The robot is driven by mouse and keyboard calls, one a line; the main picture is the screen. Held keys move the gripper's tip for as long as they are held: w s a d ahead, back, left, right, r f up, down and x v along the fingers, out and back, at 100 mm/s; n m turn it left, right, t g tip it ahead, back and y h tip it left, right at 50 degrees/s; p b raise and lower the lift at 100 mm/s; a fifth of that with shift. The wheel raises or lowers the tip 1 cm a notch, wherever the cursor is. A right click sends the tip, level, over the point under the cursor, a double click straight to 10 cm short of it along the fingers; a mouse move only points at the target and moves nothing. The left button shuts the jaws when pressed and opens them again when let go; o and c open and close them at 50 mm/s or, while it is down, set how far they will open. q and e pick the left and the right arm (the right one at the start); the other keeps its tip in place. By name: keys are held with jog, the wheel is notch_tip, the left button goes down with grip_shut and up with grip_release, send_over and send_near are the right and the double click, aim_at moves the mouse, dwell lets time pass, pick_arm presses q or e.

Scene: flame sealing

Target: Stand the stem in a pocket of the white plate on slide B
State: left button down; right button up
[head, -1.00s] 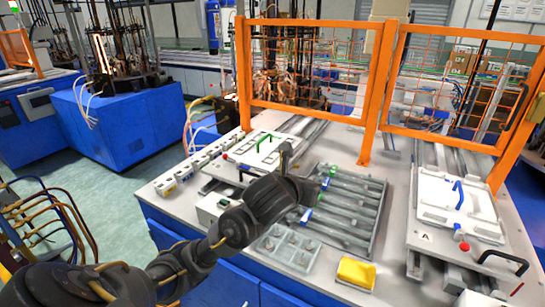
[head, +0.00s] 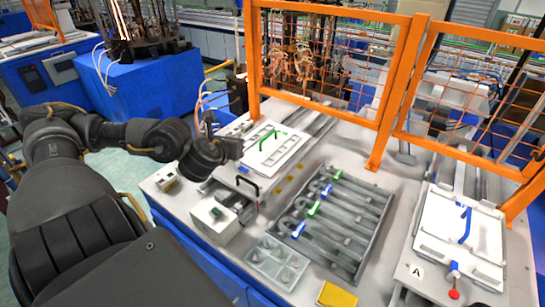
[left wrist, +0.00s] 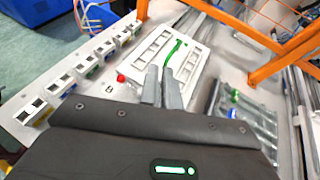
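A bent green stem (head: 268,138) is on the white plate (head: 290,150) of the left slide; I cannot tell if its foot is in a pocket. It also shows in the left wrist view (left wrist: 170,55), just beyond my fingertips. My left gripper (head: 238,148) is at the near left side of this plate. In the left wrist view its two fingers (left wrist: 161,75) stand a little apart, with nothing clearly held between them. My right gripper is in neither view.
A second white plate (head: 484,240) with a blue stem (head: 466,225) is at the right, by the label A. A grey rack (head: 345,252) of tubes lies between the slides. An orange mesh fence (head: 397,95) stands behind. A white box (head: 215,220) stands at the near left.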

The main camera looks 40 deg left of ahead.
pick_arm(q)
jog(key=b, duration=0.4)
send_over(269, 162)
jog(key=s, duration=0.4)
notch_tip(269, 162, down, 5)
jog(key=w+f+b, duration=0.1)
jog(key=f+b, duration=0.1)
jog(key=w+f+b, duration=0.1)
jog(key=f+b, duration=0.1)
jog(key=shift+w+d, duration=0.1)
jog(key=shift+w, duration=0.5)
jog(key=f+b, duration=0.2)
jog(key=f, duration=0.1)
jog(key=shift+w+f+b, duration=0.25)
jog(key=shift+w+b, duration=0.1)
jog(key=shift+b, duration=0.05)
jog(key=shift+f, duration=0.3)
